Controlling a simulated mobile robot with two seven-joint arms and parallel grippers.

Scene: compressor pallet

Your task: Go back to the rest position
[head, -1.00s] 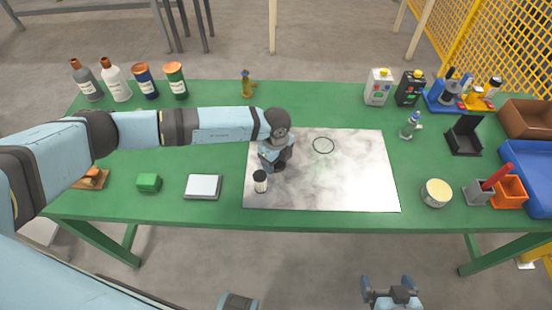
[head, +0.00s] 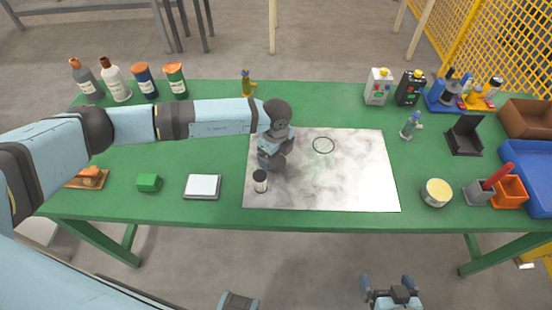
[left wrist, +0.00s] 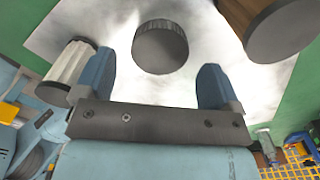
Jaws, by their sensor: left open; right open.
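My left gripper (head: 270,163) is over the left part of the pale marbled mat (head: 350,185) on the green table. In the left wrist view its two blue fingers (left wrist: 155,66) stand apart, with nothing clasped. A dark ridged round piece (left wrist: 160,48) shows beyond the gap between them; I cannot tell its height. A white cylinder with a dark top (head: 260,181) stands just in front of this gripper; a similar one is at left in the wrist view (left wrist: 68,68). My right gripper (head: 392,295) is open and empty at the bottom, in front of the table.
Bottles and cans (head: 145,82) stand at the back left. A round tin (head: 437,192), a black holder (head: 464,136) and a blue bin (head: 528,175) are at right.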

